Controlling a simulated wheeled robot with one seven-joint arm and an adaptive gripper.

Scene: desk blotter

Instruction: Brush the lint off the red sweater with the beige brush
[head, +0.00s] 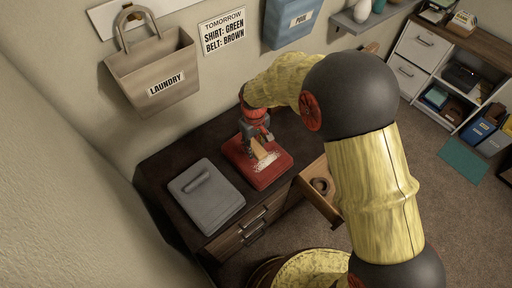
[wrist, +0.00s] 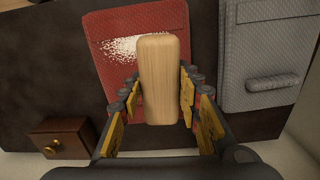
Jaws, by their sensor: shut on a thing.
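The red sweater (head: 277,172) lies folded on the dark desk top. It also shows in the wrist view (wrist: 109,60), with a patch of white lint (wrist: 122,46) on it. My gripper (head: 257,143) is over the sweater. In the wrist view, my gripper (wrist: 160,103) is shut on the beige brush (wrist: 158,75), with a finger on each side.
A grey folded garment (head: 215,205) with a grey roller-shaped thing on it lies left of the sweater. An open drawer (head: 318,208) juts out at the desk's right front. A laundry bag (head: 150,75) hangs on the wall behind. Bare desk top (head: 170,160) shows behind the grey garment.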

